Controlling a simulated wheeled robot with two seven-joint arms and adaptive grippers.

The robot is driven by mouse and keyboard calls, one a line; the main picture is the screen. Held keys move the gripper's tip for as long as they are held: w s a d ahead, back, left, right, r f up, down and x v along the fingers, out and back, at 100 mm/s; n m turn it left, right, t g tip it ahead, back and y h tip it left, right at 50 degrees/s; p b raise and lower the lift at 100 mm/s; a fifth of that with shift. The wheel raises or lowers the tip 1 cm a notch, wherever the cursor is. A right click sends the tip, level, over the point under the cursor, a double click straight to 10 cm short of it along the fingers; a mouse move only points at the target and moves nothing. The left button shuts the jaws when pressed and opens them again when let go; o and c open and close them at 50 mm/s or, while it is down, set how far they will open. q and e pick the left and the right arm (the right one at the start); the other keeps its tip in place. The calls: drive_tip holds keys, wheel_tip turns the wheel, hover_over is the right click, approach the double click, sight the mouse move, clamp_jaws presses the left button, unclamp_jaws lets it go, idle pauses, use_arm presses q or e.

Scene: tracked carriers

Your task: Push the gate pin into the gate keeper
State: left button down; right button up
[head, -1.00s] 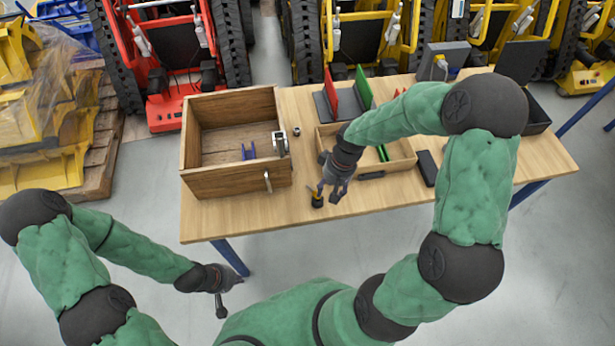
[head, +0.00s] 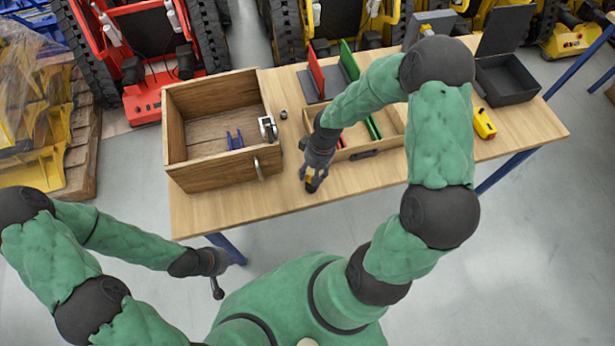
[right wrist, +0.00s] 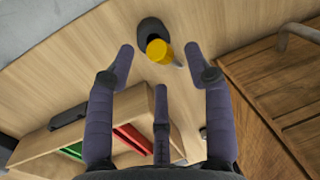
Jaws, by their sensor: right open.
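A yellow-headed piece, which looks like the gate pin (right wrist: 157,50), stands in a dark round base (right wrist: 148,29) on the table; a short metal part shows at its side. My right gripper (right wrist: 160,62) is open, its fingers on either side of the yellow head in the right wrist view. In the head view my right gripper (head: 309,178) is low over the pin and partly hides it. A metal fitting (head: 267,128) on the wooden crate's right wall may be the gate keeper; I cannot be sure. My left gripper (head: 217,287) hangs off the table; its jaws are unclear.
A shallow wooden tray (head: 393,143) lies right of the gripper. A yellow device (head: 484,123) and dark box (head: 507,85) are farther right.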

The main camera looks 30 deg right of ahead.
drive_tip(key=f, duration=0.2)
drive_tip(key=f+b, duration=0.1)
drive_tip(key=f, duration=0.1)
drive_tip(key=shift+w+a, duration=0.2)
drive_tip(key=shift+a, duration=0.05)
drive_tip(key=shift+r, duration=0.1)
drive_tip(key=shift+c, duration=0.2)
clamp_jaws()
drive_tip(key=shift+r, duration=0.15)
